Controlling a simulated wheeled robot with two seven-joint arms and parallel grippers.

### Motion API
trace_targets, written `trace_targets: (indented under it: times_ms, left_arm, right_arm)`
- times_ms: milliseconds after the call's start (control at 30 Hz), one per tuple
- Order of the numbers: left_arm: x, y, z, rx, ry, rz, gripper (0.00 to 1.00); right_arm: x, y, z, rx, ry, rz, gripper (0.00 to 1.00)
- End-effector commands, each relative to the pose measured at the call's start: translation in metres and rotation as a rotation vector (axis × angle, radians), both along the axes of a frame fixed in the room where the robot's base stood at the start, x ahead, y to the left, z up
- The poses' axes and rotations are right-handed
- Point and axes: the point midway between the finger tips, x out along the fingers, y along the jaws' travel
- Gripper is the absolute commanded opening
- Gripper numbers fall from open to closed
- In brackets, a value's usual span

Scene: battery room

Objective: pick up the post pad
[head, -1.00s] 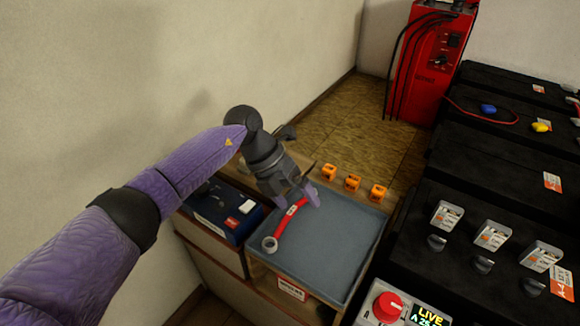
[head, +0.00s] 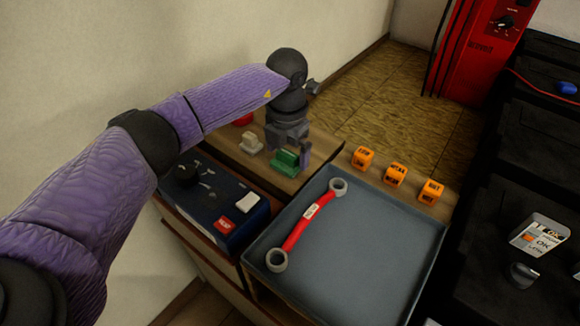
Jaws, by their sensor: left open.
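A small green block (head: 286,163), which looks like the post pad, lies on the wooden bench top (head: 318,142) behind the grey tray. My left gripper (head: 289,156) points down right over it. Its jaws are open, with the fingers near either side of the block. The gripper partly hides the block's top and back, and I cannot tell whether the fingers touch it. My right gripper is not in view.
A pale block (head: 251,144) and a red object (head: 243,119) sit left of the gripper. A red-handled wrench (head: 308,214) lies in the grey tray (head: 350,260). Several orange blocks (head: 395,175) line its back. A blue box (head: 215,205) stands left; black batteries (head: 500,200) stand right.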

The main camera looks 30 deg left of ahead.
Motion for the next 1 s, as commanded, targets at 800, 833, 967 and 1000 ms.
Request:
trace_targets:
  times_ms: [800, 833, 967, 1000]
  left_arm:
    - [0.000, 0.000, -0.007, -0.001, -0.001, 0.000, 0.11]
    - [0.000, 0.000, -0.007, -0.001, -0.002, 0.000, 0.11]
    - [0.000, 0.000, 0.016, -0.001, -0.006, -0.001, 0.11]
    - [0.001, 0.000, 0.029, -0.001, -0.009, -0.001, 0.11]
  right_arm:
    - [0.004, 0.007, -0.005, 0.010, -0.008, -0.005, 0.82]
    - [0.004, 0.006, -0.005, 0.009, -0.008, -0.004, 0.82]
    - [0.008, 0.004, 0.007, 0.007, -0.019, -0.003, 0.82]
    - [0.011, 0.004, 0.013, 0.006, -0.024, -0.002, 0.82]
